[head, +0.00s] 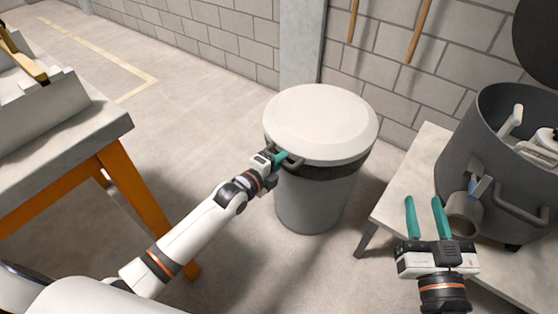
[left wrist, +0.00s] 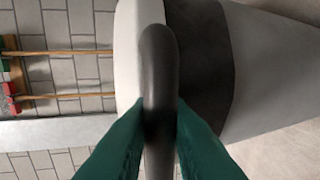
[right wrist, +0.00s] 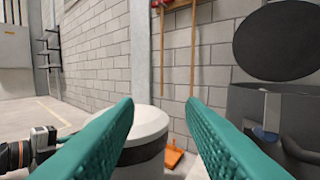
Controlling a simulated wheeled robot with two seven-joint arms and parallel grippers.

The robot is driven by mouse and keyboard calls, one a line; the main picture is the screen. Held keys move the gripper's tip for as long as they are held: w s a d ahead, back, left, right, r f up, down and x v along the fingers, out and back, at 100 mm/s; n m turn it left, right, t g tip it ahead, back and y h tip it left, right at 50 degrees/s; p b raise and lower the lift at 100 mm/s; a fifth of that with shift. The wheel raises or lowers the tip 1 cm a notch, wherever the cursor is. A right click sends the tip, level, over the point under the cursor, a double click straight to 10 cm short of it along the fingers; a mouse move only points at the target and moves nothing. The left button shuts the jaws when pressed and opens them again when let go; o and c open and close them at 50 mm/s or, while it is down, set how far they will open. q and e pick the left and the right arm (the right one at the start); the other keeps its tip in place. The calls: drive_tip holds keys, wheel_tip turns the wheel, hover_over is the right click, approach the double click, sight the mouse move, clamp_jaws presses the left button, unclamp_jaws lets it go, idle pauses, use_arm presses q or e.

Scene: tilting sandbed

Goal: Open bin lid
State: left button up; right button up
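The grey bin (head: 310,203) stands on the floor with its pale round lid (head: 322,118) lying flat on top, closed. A dark loop handle (head: 292,162) sticks out from the lid's front left edge. In the left wrist view the handle (left wrist: 160,70) runs between the teal fingers, which press against both sides. My left gripper (head: 280,157) is shut on this handle. My right gripper (head: 426,203) is open and empty, to the right of the bin. In the right wrist view the lid (right wrist: 147,124) shows beyond its spread fingers.
A large grey drum (head: 490,135) with items inside and its own dark lid (head: 540,40) raised stands on a low bench (head: 405,185) at right. A table with orange legs (head: 135,195) is at left. The block wall (head: 380,85) is behind the bin; open floor lies left.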

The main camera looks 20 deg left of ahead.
use_arm(q)
clamp_jaws()
drive_tip(key=shift+r, duration=0.1)
